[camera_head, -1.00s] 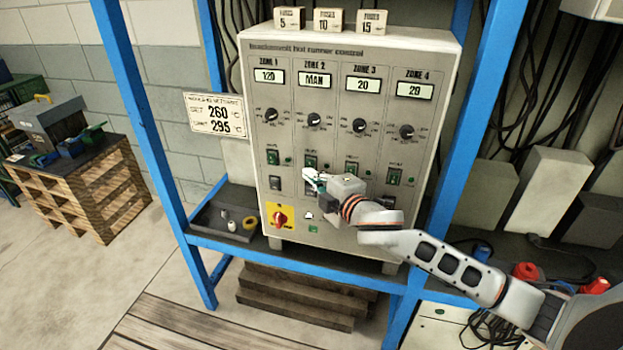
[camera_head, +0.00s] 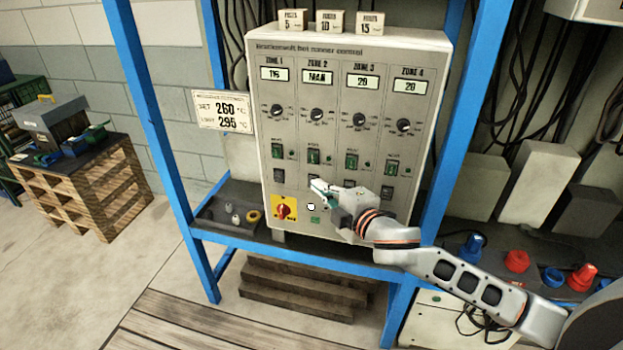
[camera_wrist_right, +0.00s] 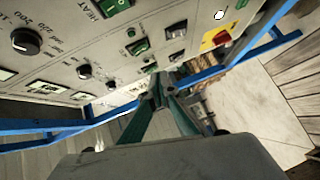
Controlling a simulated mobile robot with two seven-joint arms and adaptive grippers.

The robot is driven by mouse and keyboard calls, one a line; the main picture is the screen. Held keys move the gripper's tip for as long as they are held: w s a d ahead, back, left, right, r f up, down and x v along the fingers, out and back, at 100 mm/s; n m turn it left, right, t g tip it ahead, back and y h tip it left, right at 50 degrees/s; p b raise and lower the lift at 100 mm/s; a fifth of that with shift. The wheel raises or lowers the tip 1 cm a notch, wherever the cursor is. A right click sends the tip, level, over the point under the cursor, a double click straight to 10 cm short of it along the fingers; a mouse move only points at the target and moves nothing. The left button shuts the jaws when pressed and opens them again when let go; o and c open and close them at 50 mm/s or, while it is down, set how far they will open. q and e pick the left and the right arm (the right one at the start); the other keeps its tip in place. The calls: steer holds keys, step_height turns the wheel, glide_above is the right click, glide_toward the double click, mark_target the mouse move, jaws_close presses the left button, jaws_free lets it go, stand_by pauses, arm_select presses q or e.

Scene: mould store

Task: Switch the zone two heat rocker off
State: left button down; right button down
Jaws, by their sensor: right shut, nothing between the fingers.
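The zone two heat rocker (camera_head: 313,157) is a small green switch in a dark frame, in the ZONE 2 column of the pale control cabinet (camera_head: 262,190). It shows uncovered in the head view; I cannot tell its position. My right gripper (camera_head: 318,187) is shut and empty, below that rocker, in front of the lower panel. In the right wrist view its fingertips (camera_wrist_right: 157,78) meet, with the panel's switches beyond. I cannot tell there whether they touch the panel. My left gripper is not in view. The ZONE 2 display (camera_head: 317,78) reads MAN.
Similar rockers stand in the neighbouring columns, including the zone three rocker (camera_head: 351,161). A red rotary switch on a yellow plate (camera_head: 283,209) is at lower left. Blue frame posts (camera_head: 160,140) flank the cabinet. A dark tray (camera_head: 222,217) with small parts sits left.

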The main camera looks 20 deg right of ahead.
steer(key=shift+f+v, duration=0.2)
steer(key=shift+v, duration=1)
steer(key=shift+f+v, duration=0.2)
steer(key=shift+v, duration=1.05)
steer(key=s+a+f+m+g, duration=0.1)
steer(key=s+f+m, duration=0.3)
steer(key=s+f, duration=0.3)
steer(key=s+a+f+m+g, duration=0.1)
steer(key=s+f+m, duration=0.4)
steer(key=f, duration=0.9)
steer(key=s+a+f+m+g, duration=0.1)
steer(key=s+f+m, duration=0.4)
steer(key=s+f, duration=0.5)
steer(key=shift+s+a+f+g+h, duration=0.25)
steer(key=shift+s+g+h, duration=0.15)
steer(key=shift+g, duration=0.5)
